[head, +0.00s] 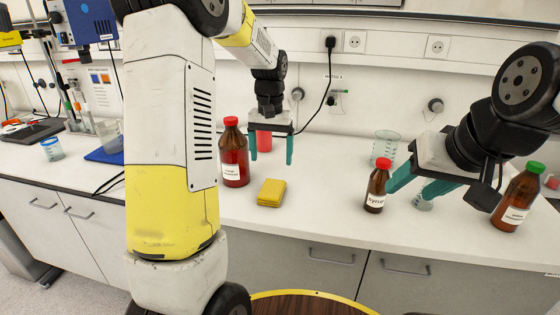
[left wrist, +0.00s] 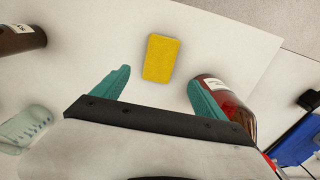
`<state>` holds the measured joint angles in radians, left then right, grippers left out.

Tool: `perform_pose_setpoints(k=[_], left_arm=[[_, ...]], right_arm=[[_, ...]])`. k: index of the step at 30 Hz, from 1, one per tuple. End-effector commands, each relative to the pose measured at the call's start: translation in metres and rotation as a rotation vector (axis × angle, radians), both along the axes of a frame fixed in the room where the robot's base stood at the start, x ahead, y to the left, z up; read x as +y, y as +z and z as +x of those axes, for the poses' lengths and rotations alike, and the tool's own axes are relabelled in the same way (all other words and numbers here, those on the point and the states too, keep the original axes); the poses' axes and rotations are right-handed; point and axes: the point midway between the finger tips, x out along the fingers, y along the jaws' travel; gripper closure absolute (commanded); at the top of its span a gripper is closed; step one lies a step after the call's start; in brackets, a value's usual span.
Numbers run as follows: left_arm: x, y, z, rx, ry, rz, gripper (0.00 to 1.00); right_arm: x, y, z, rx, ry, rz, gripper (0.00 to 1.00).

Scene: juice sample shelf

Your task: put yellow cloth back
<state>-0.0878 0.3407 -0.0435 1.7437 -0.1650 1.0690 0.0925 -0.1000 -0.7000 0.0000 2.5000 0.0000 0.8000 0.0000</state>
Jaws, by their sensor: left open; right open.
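The yellow cloth (head: 271,192) lies folded flat on the white bench top, near its front edge. My left gripper (head: 271,160) is open and empty, above the bench just behind the cloth in the head view. In the left wrist view the cloth (left wrist: 161,58) shows beyond the open fingertips (left wrist: 158,82), roughly midway between them, with no contact. My right gripper (head: 408,192) is open at the right, with its teal fingers near the small brown syrup bottle (head: 376,188).
A red-capped bottle of red liquid (head: 233,158) stands just left of the cloth; it also shows beside a finger in the left wrist view (left wrist: 222,98). A green-capped bottle (head: 518,198) and a clear beaker (head: 386,145) stand right. The bench between cloth and syrup bottle is clear.

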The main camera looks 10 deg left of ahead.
Motion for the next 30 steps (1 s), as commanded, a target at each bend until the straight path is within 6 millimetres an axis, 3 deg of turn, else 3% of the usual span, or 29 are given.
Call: perform_pose_setpoints(k=[5,9,15,22,26,30], left_arm=[[-0.001,0.032,-0.024,-0.060,-0.001,-0.025,0.17],[-0.004,0.069,-0.070,-0.165,-0.005,-0.068,0.17],[-0.010,0.102,-0.147,-0.327,-0.011,-0.128,0.17],[-0.018,0.106,-0.217,-0.482,-0.019,-0.175,0.17],[-0.021,0.102,-0.235,-0.528,-0.021,-0.187,0.17],[-0.022,0.100,-0.241,-0.544,-0.022,-0.192,0.17]], right_arm=[[0.000,0.000,0.000,0.000,0.000,0.000,0.47],[0.000,0.000,0.000,0.000,0.000,0.000,0.47],[0.000,0.000,0.000,0.000,0.000,0.000,0.47],[0.000,0.000,0.000,0.000,0.000,0.000,0.47],[0.000,0.000,0.000,0.000,0.000,0.000,0.47],[0.000,0.000,0.000,0.000,0.000,0.000,0.47]])
